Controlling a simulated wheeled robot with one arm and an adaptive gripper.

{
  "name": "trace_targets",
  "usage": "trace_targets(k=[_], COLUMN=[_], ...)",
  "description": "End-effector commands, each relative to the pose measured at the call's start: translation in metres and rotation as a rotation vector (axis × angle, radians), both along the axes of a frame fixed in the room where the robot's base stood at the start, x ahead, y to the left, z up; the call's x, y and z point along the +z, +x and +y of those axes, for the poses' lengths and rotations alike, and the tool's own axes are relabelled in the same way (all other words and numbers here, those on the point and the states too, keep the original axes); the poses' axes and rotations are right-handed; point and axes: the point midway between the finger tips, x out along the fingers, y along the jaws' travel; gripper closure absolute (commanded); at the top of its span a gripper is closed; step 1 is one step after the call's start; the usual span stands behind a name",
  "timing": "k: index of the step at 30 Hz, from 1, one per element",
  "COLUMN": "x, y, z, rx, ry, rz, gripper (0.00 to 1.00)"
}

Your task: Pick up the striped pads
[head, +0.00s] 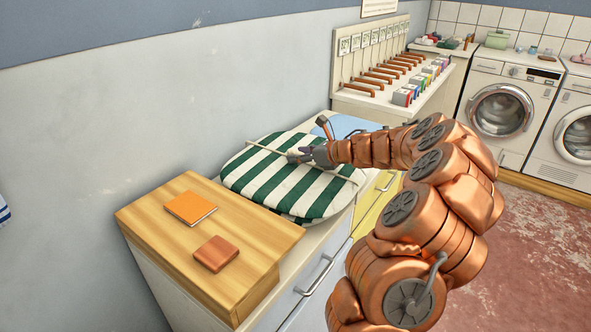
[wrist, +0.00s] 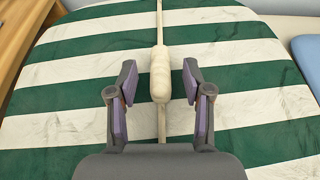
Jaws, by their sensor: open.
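The striped pads (head: 318,199) are a rounded, green-and-white bundle lying flat on the white counter in the head view; I cannot tell how many layers there are. They fill most of the wrist view (wrist: 70,75). A thin pale cord or rod crosses their top, with a thicker cream grip (wrist: 160,76) at its middle. My gripper (head: 297,157) is over the middle of the pads, open and empty. In the wrist view its two fingers stand on either side of the cream grip, with a gap on both sides. Their exact height above the pads is hard to tell.
A wooden board (head: 160,228) at the near left bears an orange notebook (head: 190,208) and a brown block (head: 215,254). A blue folded cloth (head: 345,126) lies just behind the pads. The wall runs along the left. Washing machines (head: 507,105) stand far right.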

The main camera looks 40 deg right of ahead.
Motion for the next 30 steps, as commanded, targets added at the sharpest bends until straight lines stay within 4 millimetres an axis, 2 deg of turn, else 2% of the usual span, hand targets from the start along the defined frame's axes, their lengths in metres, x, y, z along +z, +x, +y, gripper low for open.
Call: trace_targets(k=[9,24,30], x=[-0.0016,-0.0016,-0.0015], y=[0.0029,0.0027,0.0027], z=[0.0009,0.0005,0.0005], rx=[0.0,-0.001,-0.001], ry=[0.0,-0.001,-0.001], rz=[0.0,0.001,0.001], gripper=[0.5,1.0,1.0])
